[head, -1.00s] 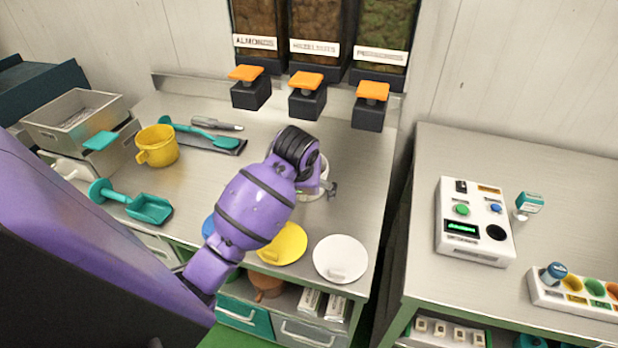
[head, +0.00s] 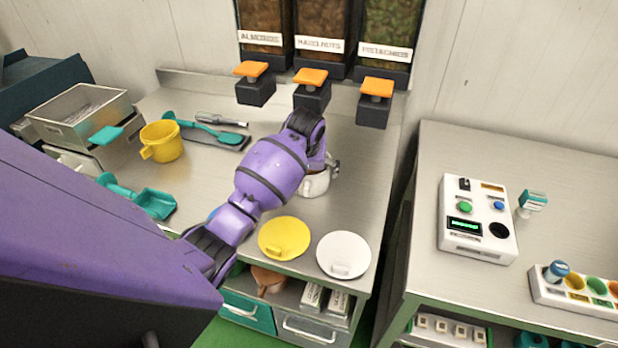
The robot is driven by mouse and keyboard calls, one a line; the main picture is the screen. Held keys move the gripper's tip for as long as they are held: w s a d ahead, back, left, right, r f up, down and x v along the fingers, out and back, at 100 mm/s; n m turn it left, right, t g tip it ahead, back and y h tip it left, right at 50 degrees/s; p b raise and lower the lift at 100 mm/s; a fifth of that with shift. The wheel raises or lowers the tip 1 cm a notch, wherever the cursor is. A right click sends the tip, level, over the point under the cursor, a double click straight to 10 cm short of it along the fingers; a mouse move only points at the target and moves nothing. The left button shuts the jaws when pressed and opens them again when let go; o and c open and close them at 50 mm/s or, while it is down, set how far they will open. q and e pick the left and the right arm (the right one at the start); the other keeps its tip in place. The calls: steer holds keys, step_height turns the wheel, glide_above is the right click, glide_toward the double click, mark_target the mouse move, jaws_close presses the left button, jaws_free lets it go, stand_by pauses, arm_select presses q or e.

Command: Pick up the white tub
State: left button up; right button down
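The white tub (head: 317,184) stands on the steel counter below the hazelnut and pistachio dispensers, partly hidden by my purple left wrist. My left arm comes in from the left, and its gripper (head: 332,166) is at the tub's upper part. Only a small grey bit of the gripper shows past the wrist. I cannot tell whether the fingers are apart, closed or touching the tub. My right gripper is not in view.
A yellow lid (head: 285,238) and a white lid (head: 344,254) lie near the counter's front edge. A yellow jug (head: 161,141) and teal scoop (head: 155,203) are at left. Dispensers with orange tops (head: 311,77) stand behind. The counter right of the tub is clear.

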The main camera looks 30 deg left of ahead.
arm_select(q)
steer(key=shift+c, duration=0.5)
steer(key=c, duration=1.2)
steer(key=shift+r, duration=0.15)
